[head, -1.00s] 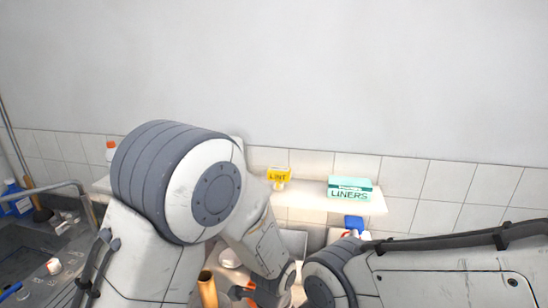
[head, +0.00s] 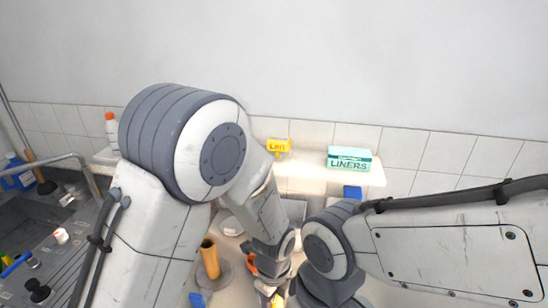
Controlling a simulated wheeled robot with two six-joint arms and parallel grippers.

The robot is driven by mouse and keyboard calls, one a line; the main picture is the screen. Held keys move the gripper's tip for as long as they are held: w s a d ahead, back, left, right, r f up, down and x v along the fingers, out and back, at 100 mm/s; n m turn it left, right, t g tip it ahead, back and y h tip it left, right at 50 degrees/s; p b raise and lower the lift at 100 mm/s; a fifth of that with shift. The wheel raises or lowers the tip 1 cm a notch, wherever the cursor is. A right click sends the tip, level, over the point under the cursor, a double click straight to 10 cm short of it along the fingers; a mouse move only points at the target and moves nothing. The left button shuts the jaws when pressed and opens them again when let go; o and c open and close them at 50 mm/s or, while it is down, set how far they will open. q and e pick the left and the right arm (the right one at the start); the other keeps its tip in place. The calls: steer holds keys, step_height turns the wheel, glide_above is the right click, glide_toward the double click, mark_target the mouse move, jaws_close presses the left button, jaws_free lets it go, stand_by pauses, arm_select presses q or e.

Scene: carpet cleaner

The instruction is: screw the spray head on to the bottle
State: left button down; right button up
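In the head view my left arm comes down to the bottom middle, and its wrist end lies beside my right arm's wrist. My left gripper (head: 272,284) is only partly seen at the bottom edge, and its fingers cannot be made out. My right gripper is below the picture or hidden. A small orange-red part (head: 251,264) shows just left of my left wrist, and a yellow bit (head: 270,291) shows below it. I cannot tell whether either belongs to the spray head or the bottle. No bottle for the spray head can be clearly identified.
A tan upright cylinder (head: 210,259) stands on a round base on the counter. A yellow lint box (head: 279,146) and a green liners box (head: 349,159) sit on the shelf (head: 308,181). A blue item (head: 352,192) is below. A sink (head: 40,222) is at left.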

arm_select(q)
steer(key=shift+s+a+f+m, duration=0.15)
steer(key=shift+s+f+m, duration=0.1)
steer(key=shift+m, duration=0.15)
steer(key=shift+c, duration=1.2)
jaws_free()
steer(key=shift+w, duration=0.1)
steer(key=shift+r, duration=0.1)
steer(key=shift+w+r, duration=0.1)
steer(key=shift+r+p, duration=0.25)
steer(key=shift+p, duration=0.05)
step_height(320, 180, up, 9)
steer(key=p, duration=0.7)
steer(key=shift+f, duration=0.2)
